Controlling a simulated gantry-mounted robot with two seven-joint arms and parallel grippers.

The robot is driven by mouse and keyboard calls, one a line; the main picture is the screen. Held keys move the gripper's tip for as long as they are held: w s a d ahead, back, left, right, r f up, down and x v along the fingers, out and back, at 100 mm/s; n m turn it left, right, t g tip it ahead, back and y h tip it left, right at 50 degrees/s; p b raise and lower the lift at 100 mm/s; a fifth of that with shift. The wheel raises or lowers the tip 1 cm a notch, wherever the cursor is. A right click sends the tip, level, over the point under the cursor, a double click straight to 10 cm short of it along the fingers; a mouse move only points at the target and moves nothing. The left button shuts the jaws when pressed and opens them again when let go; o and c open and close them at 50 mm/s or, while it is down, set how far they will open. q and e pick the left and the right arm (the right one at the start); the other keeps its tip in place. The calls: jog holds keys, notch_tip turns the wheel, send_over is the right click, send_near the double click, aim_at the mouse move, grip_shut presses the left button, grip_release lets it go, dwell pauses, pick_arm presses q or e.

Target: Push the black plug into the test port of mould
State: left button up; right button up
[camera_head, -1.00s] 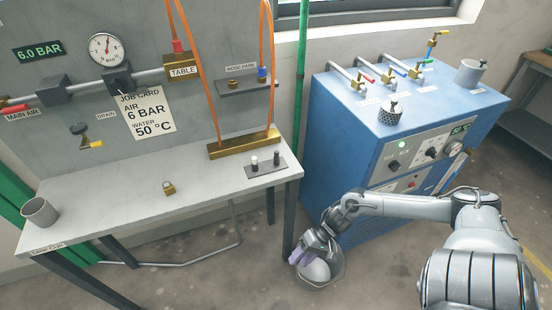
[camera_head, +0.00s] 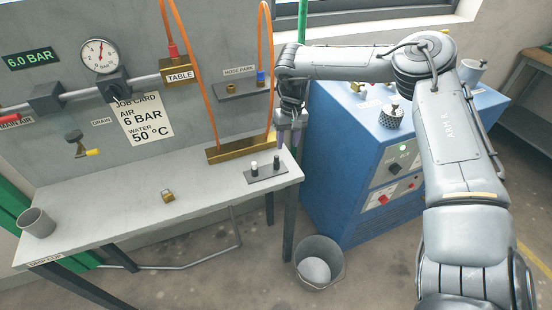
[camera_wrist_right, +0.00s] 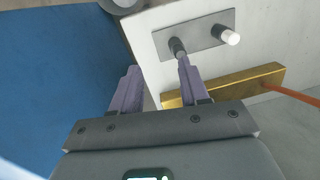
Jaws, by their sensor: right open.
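The black plug (camera_head: 276,160) stands upright on a small grey plate (camera_head: 265,174) at the right end of the table. In the right wrist view, the black plug (camera_wrist_right: 178,48) is ahead of the right-hand fingertip, beside the white plug (camera_wrist_right: 230,38). My right gripper (camera_head: 291,140) is open and empty, near the table's right edge, close to the plugs. Its two fingers (camera_wrist_right: 158,72) are wide apart in the wrist view, with the black plug not between them. A brass bar (camera_head: 225,155) with orange hoses lies behind the plate. I cannot tell which part is the mould's test port. My left gripper is not in view.
A small brass piece (camera_head: 168,195) and a grey cup (camera_head: 37,223) stand on the table (camera_head: 110,215). The blue machine (camera_head: 345,165) is to the right, partly behind my arm. A bucket (camera_head: 319,247) stands on the floor. The table's middle is mostly clear.

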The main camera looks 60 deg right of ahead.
aim_at(277, 156)
jog(key=shift+w+a+r+n+h, duration=0.2)
jog(key=shift+w+a+r, duration=0.2)
jog(key=shift+w+r, duration=0.2)
jog(key=shift+w+a+r+n+h, duration=0.2)
jog(key=shift+w+a+r, duration=0.2)
jog(key=shift+w+r, duration=0.15)
jog(key=shift+w+a+r, duration=0.3)
jog(key=shift+a, duration=0.05)
jog(key=shift+f, duration=0.15)
jog(key=shift+f+b, duration=0.5)
jog(key=shift+f, duration=0.55)
notch_tip(277, 156, down, 5)
jog(key=b, duration=0.3)
jog(key=shift+f+b, duration=0.15)
jog(key=shift+b, duration=0.25)
jog(key=shift+f+b, duration=0.7)
